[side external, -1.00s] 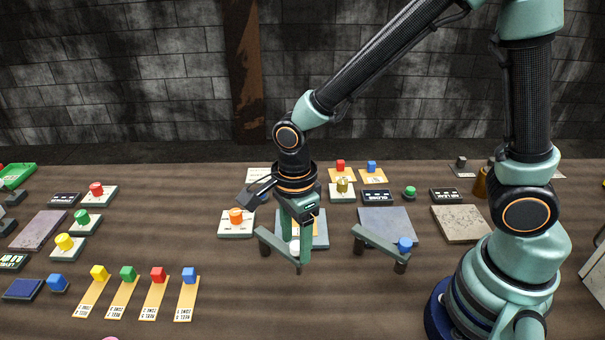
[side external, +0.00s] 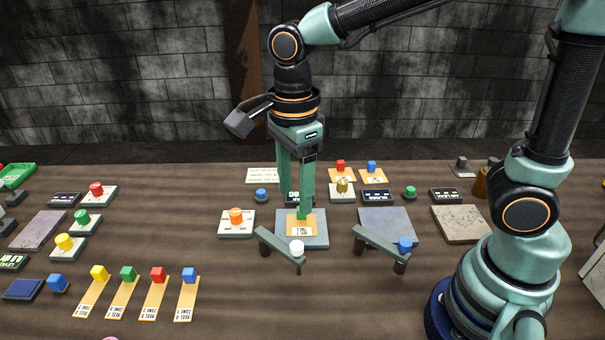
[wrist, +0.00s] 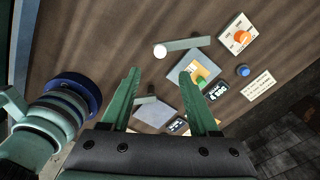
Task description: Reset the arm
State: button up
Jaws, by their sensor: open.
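My gripper (side external: 293,207) is open and empty, its two green fingers pointing down above the table, over the middle pad area. In the wrist view my gripper (wrist: 159,73) shows a wide empty gap between the fingertips. A grey lever bar (side external: 276,246) with a white knob (side external: 297,247) stands in front of it; the white knob (wrist: 160,51) is clear of the fingers in the wrist view. Behind the lever, an orange card with a green piece lies on a grey pad (side external: 318,241), partly hidden by a finger.
A second lever (side external: 378,243) with a blue knob (side external: 405,244) stands to the right. An orange dial (side external: 236,217) is at left. Coloured blocks on cards, such as a red block (side external: 158,274), stand front left. A stone slab (side external: 461,224) lies right.

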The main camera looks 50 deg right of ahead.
jog(key=shift+r, duration=0.25)
jog(key=s+d+r+n+t, duration=0.1)
jog(key=d+r+n+t, duration=0.1)
jog(key=d+n, duration=0.4)
jog(key=s+d+r+n+t, duration=0.1)
jog(key=d+n, duration=0.6)
jog(key=n, duration=0.7)
jog(key=r+t, duration=0.1)
jog(key=t, duration=0.1)
jog(key=shift+s+r+n+t, duration=0.15)
jog(key=shift+r+n+t, duration=0.15)
